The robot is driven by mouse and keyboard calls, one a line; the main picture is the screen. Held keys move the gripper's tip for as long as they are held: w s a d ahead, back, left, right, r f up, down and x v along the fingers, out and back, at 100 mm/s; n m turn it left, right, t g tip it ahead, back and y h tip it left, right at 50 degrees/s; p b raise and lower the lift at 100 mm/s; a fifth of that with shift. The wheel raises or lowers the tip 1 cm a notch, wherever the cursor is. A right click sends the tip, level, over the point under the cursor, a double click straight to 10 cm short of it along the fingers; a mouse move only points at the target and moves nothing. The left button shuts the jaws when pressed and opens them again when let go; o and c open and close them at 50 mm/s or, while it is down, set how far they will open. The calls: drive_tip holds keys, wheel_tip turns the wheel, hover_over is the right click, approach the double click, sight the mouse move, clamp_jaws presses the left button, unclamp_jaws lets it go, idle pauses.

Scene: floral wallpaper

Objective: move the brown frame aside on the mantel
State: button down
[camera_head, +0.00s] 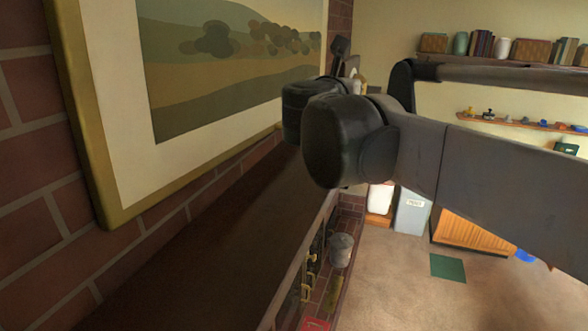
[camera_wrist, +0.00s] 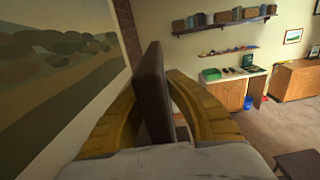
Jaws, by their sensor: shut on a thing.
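The brown frame (camera_wrist: 151,75) stands upright in the wrist view, seen nearly edge-on as a dark slab. My gripper (camera_wrist: 153,95) has its two yellow fingers on either side of the frame and is shut on it. The mantel (camera_head: 190,255) runs as a long dark brown shelf under the wall in the head view. My arm hides most of the gripper there, and I cannot tell whether the frame touches the mantel.
A large landscape painting (camera_head: 240,70) in a gold frame hangs on the brick wall right beside the arm. The near stretch of the mantel is bare. A grey bucket (camera_head: 341,250) is below the mantel. Wall shelves (camera_head: 510,64) with books are across the room.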

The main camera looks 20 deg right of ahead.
drive_tip(key=w+a+f+p, duration=0.2)
drive_tip(key=w+a+f, duration=0.4)
drive_tip(key=a+f, duration=0.3)
drive_tip(key=shift+a+f, duration=0.3)
drive_tip(key=shift+f, duration=0.65)
drive_tip(key=shift+f, duration=0.2)
drive_tip(key=c, duration=1.5)
unclamp_jaws()
drive_tip(key=shift+c, duration=0.2)
drive_tip(key=shift+r, duration=0.2)
